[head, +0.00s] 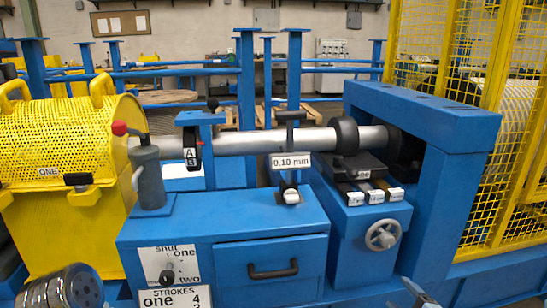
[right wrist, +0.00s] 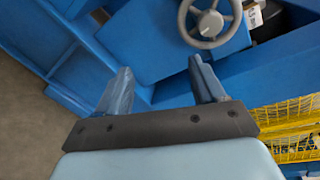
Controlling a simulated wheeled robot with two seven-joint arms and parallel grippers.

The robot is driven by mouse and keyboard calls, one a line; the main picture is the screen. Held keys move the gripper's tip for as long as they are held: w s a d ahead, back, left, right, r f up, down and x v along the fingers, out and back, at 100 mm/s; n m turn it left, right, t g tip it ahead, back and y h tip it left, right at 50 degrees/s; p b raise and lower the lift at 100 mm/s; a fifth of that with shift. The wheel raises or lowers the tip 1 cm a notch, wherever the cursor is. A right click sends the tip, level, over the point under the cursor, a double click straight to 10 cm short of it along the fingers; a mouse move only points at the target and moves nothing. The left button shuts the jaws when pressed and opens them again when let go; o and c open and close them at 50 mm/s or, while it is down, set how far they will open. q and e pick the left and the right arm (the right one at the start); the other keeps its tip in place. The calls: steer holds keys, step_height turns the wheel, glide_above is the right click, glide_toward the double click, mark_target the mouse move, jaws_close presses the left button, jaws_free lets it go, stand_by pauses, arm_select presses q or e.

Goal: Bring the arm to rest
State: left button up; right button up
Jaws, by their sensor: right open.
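My right gripper (right wrist: 163,80) is open in the right wrist view, with its two fingers wide apart and nothing between them. Beyond the fingertips are the blue machine body and a grey handwheel (right wrist: 211,20), apart from the fingers. My left gripper is not in view.
A steel shaft (head: 250,141) runs across the machine. A yellow mesh guard (head: 75,125) stands left, and a yellow cage (head: 510,120) stands right. Bare floor (right wrist: 30,130) shows left in the wrist view.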

steer(key=s+a+f+n+g+y, duration=0.1)
steer(key=s+a+f+n+g, duration=0.1)
steer(key=a+f+n+g, duration=0.45)
steer(key=s+a+f+n+g+y, duration=0.1)
steer(key=s+a+f+n, duration=0.15)
steer(key=a+f, duration=0.7)
steer(key=s+a+f+n+g, duration=0.7)
steer(key=s+a+f+n, duration=0.2)
steer(key=s+f+n, duration=0.2)
steer(key=shift+s+g+y, duration=0.35)
steer(key=shift+s+y, duration=0.05)
steer(key=shift+s, duration=0.8)
steer(key=shift+w, duration=0.1)
